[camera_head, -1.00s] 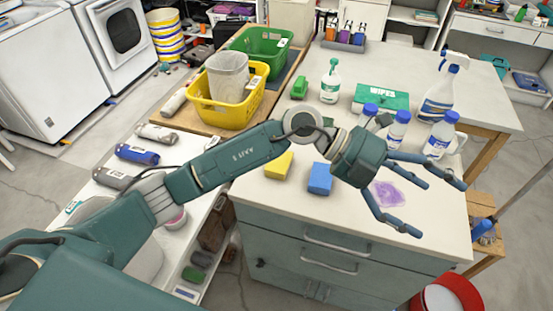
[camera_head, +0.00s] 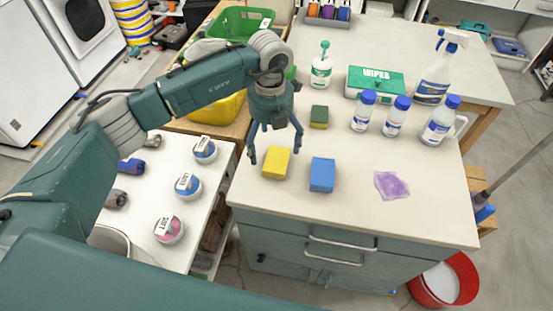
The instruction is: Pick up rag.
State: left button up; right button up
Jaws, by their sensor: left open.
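The rag (camera_head: 391,185) is a small, crumpled light purple cloth lying flat on the white counter (camera_head: 430,210), towards its right front part. Nothing covers it. My left gripper (camera_head: 275,153) is open and empty, fingers pointing down, above and just behind the yellow sponge (camera_head: 276,163). It is well to the left of the rag. I cannot tell whether a fingertip touches the sponge. My right gripper is not in view.
A blue sponge (camera_head: 322,174) lies between the yellow one and the rag. A green sponge (camera_head: 319,116), several bottles (camera_head: 395,115), a wipes box (camera_head: 375,84) and a spray bottle (camera_head: 436,80) stand behind. The counter around the rag is clear.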

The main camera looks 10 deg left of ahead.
aim_at(272, 158)
pick_arm(q)
jog(key=shift+s+f, duration=0.1)
jog(key=shift+f, duration=0.2)
jog(key=f+p, duration=0.1)
jog(key=f, duration=0.1)
jog(key=f+p, duration=0.1)
jog(key=f, duration=0.1)
jog(key=shift+s+d+f, duration=0.15)
jog(key=shift+s+f, duration=0.05)
jog(key=shift+f, duration=0.2)
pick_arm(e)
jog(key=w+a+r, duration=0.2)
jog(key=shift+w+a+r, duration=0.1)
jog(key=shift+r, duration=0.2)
pick_arm(q)
jog(key=c, duration=1.2)
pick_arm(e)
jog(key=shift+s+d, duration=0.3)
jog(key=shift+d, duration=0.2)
